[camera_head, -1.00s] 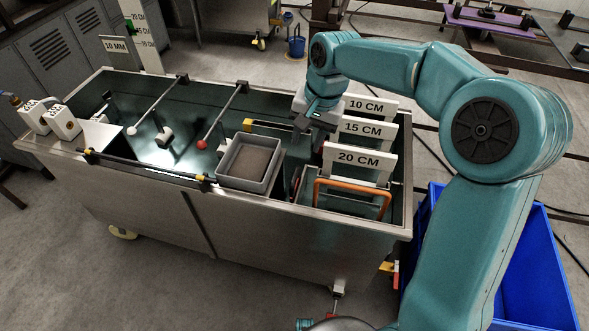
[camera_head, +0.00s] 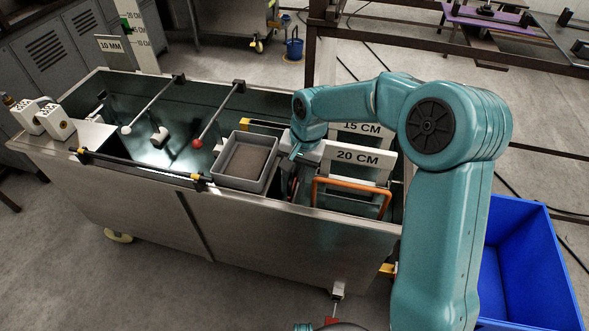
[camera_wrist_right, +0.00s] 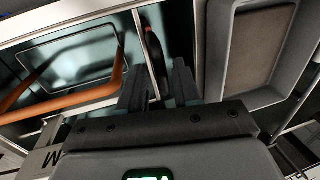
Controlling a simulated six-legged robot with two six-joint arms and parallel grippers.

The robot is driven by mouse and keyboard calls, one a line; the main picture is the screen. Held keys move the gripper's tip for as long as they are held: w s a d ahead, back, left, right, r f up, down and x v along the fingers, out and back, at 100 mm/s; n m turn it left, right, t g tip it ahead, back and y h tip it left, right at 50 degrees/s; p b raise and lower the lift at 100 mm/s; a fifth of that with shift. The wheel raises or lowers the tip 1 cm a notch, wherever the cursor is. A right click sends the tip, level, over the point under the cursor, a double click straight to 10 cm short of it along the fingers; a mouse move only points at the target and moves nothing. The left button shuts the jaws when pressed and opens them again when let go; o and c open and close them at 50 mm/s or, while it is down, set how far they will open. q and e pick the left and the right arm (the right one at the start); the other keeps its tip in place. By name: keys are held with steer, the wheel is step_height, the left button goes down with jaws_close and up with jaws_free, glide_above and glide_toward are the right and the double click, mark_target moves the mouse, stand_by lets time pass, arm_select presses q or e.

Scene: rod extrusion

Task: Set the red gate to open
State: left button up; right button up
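A slim dark red handle (camera_wrist_right: 153,48), which looks like part of the red gate, stands beside a metal divider in the right wrist view. My right gripper (camera_wrist_right: 158,80) is open, its two dark fingers apart, with the divider and the handle's lower end showing between and beyond them. I cannot tell whether they touch. In the head view the right gripper reaches down into the steel tank (camera_head: 140,190) between the grey tray and the orange handle; its fingertips are hard to make out there. The gate's panel and its position are hidden. My left gripper is not in view.
The grey tray (camera_head: 246,162) is left of the gripper, the orange handle (camera_head: 350,190) right of it. The 20 CM plate (camera_head: 358,156) stands behind. A red-tipped rod (camera_head: 197,143) and a white-tipped rod (camera_head: 126,130) lie farther left. A blue bin (camera_head: 525,260) is at right.

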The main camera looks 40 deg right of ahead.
jaws_close()
step_height(320, 180, up, 7)
steer(key=p, duration=0.5)
steer(key=shift+w, duration=0.1)
steer(key=shift+w+f, duration=0.1)
steer(key=shift+f, duration=0.1)
steer(key=shift+o, duration=1.5)
jaws_free()
steer(key=shift+r, duration=0.1)
